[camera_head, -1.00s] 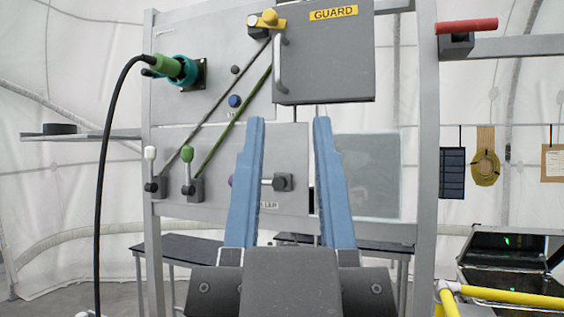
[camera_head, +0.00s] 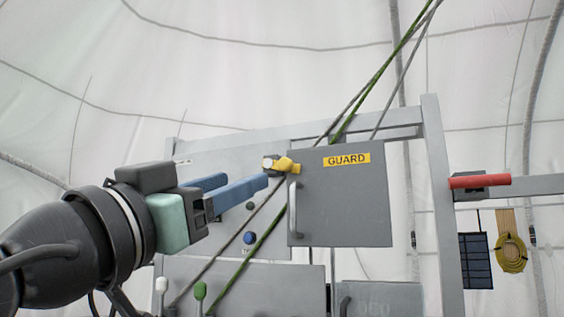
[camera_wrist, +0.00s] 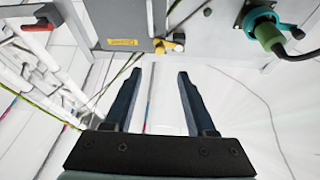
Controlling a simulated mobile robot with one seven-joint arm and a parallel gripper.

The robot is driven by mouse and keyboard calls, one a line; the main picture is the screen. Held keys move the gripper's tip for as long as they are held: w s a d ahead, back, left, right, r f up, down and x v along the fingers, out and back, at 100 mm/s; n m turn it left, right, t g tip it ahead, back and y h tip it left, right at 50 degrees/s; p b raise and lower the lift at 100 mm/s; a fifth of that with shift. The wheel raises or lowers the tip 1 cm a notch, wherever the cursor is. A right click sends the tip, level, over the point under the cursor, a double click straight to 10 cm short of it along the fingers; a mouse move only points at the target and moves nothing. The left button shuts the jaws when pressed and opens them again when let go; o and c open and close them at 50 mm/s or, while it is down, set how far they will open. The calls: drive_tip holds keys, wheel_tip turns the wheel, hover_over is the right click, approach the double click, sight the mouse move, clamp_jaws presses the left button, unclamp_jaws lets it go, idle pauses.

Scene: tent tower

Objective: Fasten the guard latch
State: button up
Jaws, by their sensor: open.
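The yellow guard latch (camera_head: 287,166) sits at the top left corner of the grey guard box door (camera_head: 345,205), beside a small grey block. The door lies flat against the panel and carries a yellow GUARD label (camera_head: 347,159). My gripper (camera_head: 245,183) is open and empty, to the left of the latch. Its blue fingers point towards it, with the tips apart from it as far as I can tell. In the wrist view the latch (camera_wrist: 177,39) is ahead of the open fingers (camera_wrist: 160,72), with the label to its left.
A pale door handle (camera_head: 292,208) runs down the door's left edge. Green and grey ropes (camera_head: 262,232) cross the panel diagonally near the latch. A red handle (camera_head: 480,182) is at the right. In the wrist view a green plug in a teal socket (camera_wrist: 262,22) is at the upper right.

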sight(283, 164)
drive_tip(key=p+x, duration=0.6)
drive_tip(key=x, duration=0.4)
drive_tip(key=shift+w+d+r+p, duration=0.15)
drive_tip(key=shift+w+r+p, duration=0.1)
drive_tip(key=shift+p, duration=0.05)
drive_tip(key=shift+w+d, duration=0.25)
drive_tip(key=shift+w, duration=0.25)
drive_tip(key=shift+c, duration=0.3)
clamp_jaws()
